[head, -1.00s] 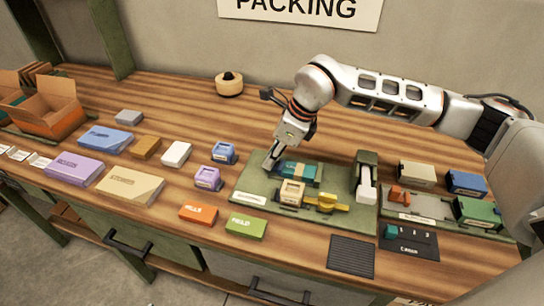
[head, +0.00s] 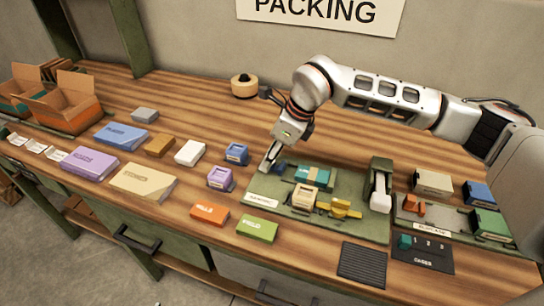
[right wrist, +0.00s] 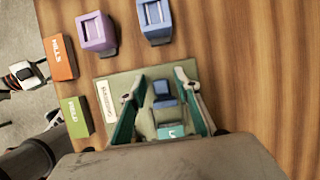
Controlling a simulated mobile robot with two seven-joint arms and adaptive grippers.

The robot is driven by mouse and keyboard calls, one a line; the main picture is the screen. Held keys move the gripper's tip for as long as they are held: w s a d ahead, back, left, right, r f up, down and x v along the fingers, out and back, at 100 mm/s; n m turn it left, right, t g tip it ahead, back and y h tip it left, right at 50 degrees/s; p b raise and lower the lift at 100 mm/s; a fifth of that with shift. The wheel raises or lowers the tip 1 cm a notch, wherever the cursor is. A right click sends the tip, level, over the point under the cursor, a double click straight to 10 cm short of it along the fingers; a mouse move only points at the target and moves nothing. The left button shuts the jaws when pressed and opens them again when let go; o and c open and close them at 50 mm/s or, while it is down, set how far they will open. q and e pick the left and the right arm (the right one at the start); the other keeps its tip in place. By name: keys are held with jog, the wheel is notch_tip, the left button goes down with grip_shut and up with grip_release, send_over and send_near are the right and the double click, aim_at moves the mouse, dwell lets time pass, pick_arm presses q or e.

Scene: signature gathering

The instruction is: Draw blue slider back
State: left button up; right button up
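The blue slider (head: 281,169) is a small dark blue piece at the back left of the green board (head: 262,190), left of a teal block (head: 318,177). In the right wrist view the blue slider (right wrist: 163,96) lies between the two fingers of my right gripper (right wrist: 158,82). The fingers are spread, with a gap to the slider visible on each side. In the head view my right gripper (head: 268,165) is low over the board's back left corner and partly covers that area. The teal block (right wrist: 171,130) also shows between the fingers.
A cream block (head: 303,198) and a yellow piece (head: 345,208) sit on the board's front part. A grey-white lever in a green stand (head: 380,180) is at its right. Purple (head: 221,178) and blue (head: 236,154) stamp-like blocks stand to the left. Bare table lies behind the board.

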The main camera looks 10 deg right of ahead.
aim_at(287, 173)
jog(key=shift+d, duration=0.1)
jog(key=v, duration=1.2)
